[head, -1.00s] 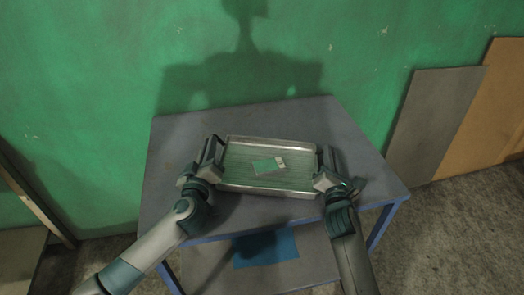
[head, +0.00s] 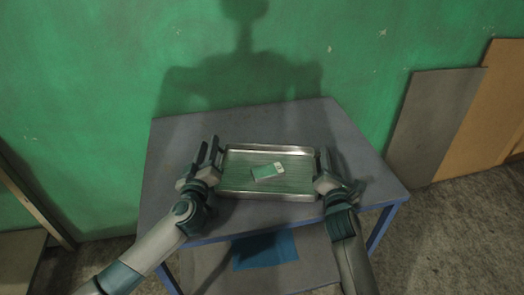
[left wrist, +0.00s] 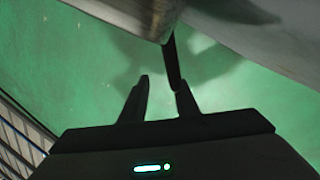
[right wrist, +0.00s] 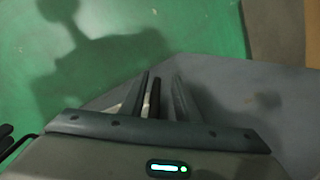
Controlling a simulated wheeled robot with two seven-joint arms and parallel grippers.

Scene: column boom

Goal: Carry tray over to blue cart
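The tray (head: 268,196) is a shallow metal rectangle with a green ribbed floor. It appears to rest on a grey-topped, blue-framed stand (head: 180,135); I cannot tell whether this is the blue cart. A small green and white box (head: 268,173) lies in the tray. My left gripper (head: 209,150) is at the tray's left end, fingers apart; in the left wrist view (left wrist: 162,92) a dark bar shows between them. My right gripper (head: 330,160) is at the right end. In the right wrist view its fingers (right wrist: 160,95) are apart around a dark strip, with a gap at one side.
A green wall (head: 400,40) stands close behind the stand. Grey and brown boards (head: 435,115) lean on it at right. A lower shelf holds a blue sheet (head: 265,250). The stand top is bare behind the tray and at its right.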

